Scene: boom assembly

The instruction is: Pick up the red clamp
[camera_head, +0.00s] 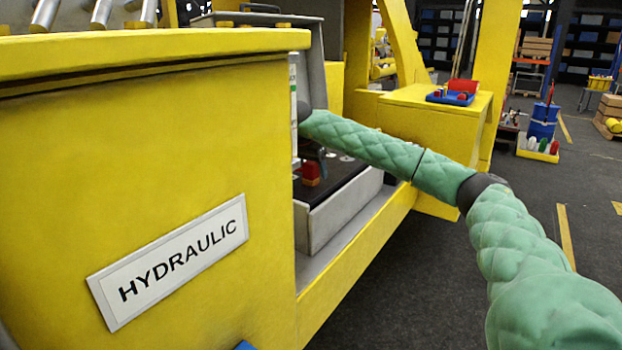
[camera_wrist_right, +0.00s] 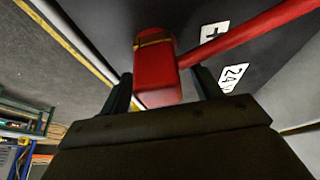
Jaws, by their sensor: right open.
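The red clamp (camera_wrist_right: 156,70) sits on the dark top of a box marked "+" and "24", and a red bar or cable runs from near it to the upper right. In the head view the clamp (camera_head: 311,172) shows as a small red block inside the yellow machine's open bay. My right gripper (camera_wrist_right: 165,88) is open, with one finger on each side of the clamp; I cannot tell whether they touch it. In the head view this gripper (camera_head: 318,158) is small and partly hidden by the yellow housing. My left gripper is not in view.
The yellow housing marked "HYDRAULIC" (camera_head: 170,262) stands close on the left of the bay. The grey-sided battery box (camera_head: 340,213) sits on a ledge. A blue tray (camera_head: 436,99) with red items lies on a yellow block behind my right arm. Open floor lies to the right.

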